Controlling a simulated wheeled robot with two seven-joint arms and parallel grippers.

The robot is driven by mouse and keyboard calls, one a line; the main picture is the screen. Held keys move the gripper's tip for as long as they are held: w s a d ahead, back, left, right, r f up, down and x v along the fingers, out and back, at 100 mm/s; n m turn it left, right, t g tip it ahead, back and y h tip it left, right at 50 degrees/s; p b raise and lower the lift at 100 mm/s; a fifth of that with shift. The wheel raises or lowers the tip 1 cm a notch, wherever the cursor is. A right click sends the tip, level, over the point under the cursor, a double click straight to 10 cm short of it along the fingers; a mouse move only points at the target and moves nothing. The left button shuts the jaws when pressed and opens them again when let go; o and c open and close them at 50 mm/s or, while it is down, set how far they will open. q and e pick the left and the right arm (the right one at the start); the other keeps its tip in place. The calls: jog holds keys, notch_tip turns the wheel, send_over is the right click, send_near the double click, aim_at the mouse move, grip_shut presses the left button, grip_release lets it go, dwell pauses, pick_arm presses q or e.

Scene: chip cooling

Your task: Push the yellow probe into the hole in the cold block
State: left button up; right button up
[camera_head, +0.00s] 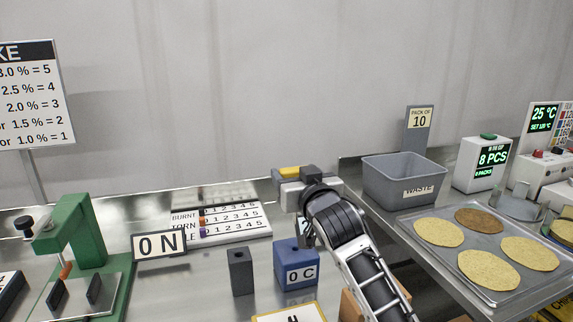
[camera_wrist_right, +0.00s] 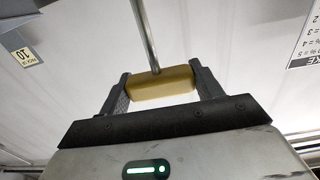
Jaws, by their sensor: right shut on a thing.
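My right gripper (camera_head: 297,174) is shut on the yellow handle of the probe (camera_head: 287,173). It holds it high above the table, behind the blue block in the picture. In the right wrist view the gripper (camera_wrist_right: 160,85) has a finger at each end of the yellow probe handle (camera_wrist_right: 160,84), and a thin metal rod runs out from it. The cold block (camera_head: 298,272) is blue, marked "0 C", and stands on the table below the gripper. The probe is apart from the block. My left gripper is not in view.
A dark grey block (camera_head: 241,273) stands left of the blue one. A "0 N" display (camera_head: 159,244) and green press (camera_head: 83,237) are at left. A score board (camera_head: 222,224) lies behind. At right are a grey waste bin (camera_head: 377,186) and a chip tray (camera_head: 427,251).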

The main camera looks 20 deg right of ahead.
jog(key=shift+r, duration=0.1)
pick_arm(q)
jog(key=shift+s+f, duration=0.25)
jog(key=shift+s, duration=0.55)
pick_arm(e)
jog(key=shift+s+r, duration=0.15)
jog(key=shift+s, duration=0.25)
jog(key=shift+f+b, duration=0.3)
jog(key=shift+f, duration=0.25)
jog(key=shift+f+b, duration=0.5)
jog(key=shift+f, duration=0.25)
pick_arm(q)
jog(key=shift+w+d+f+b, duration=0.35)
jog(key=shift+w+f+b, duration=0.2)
jog(key=shift+b, duration=0.35)
pick_arm(e)
notch_tip(320, 180, down, 3)
jog(key=shift+f, duration=0.1)
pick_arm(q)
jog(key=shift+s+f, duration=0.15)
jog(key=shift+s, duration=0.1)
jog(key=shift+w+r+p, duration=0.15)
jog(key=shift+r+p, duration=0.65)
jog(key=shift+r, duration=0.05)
